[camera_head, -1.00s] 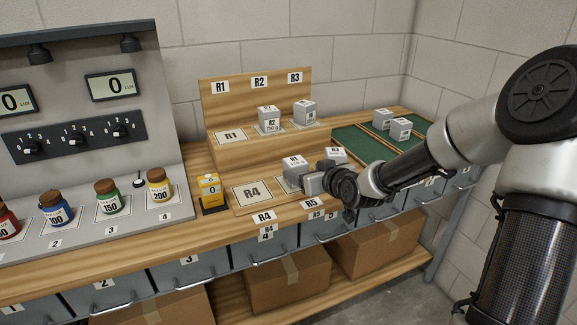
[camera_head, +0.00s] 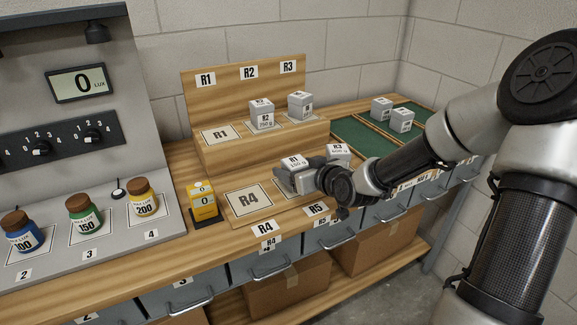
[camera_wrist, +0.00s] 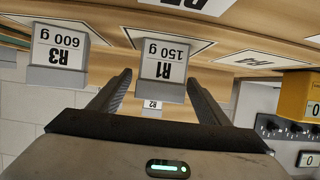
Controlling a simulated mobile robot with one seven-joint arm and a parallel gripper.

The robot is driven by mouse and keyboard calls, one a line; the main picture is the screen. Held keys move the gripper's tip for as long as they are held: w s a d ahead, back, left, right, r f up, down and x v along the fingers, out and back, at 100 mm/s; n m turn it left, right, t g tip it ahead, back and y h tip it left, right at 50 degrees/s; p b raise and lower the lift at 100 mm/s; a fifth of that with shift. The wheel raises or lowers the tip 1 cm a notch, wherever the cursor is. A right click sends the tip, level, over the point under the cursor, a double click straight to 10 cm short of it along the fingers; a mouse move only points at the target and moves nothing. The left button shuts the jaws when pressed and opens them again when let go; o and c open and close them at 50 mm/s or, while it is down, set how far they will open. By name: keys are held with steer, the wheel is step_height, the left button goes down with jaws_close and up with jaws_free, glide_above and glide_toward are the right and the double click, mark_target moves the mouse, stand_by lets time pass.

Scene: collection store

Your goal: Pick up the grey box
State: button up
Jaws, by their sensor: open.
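A grey box labelled R1, 150 g (camera_head: 292,160) stands on the lower wooden step. My gripper (camera_head: 287,178) is at it from the front right, partly hiding it. In the wrist view, which is upside down, the R1 box (camera_wrist: 163,52) lies between the tips of my two open fingers (camera_wrist: 160,78). A gap shows on each side of the box. A second grey box labelled R3, 600 g (camera_head: 338,151) stands just right of it, also in the wrist view (camera_wrist: 60,50). Grey box R2 (camera_head: 261,115) and another grey box (camera_head: 300,105) stand on the upper step.
Two grey boxes (camera_head: 381,109) (camera_head: 401,119) stand in a green-lined tray (camera_head: 355,137) at right. The R1 pad (camera_head: 220,133) and R4 pad (camera_head: 248,200) are empty. A yellow display block (camera_head: 202,201) and jars (camera_head: 85,213) stand left. Drawers (camera_head: 262,265) line the bench front.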

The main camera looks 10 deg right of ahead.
steer(key=shift+w+a+f, duration=0.1)
steer(key=shift+w, duration=0.15)
steer(key=c, duration=1.2)
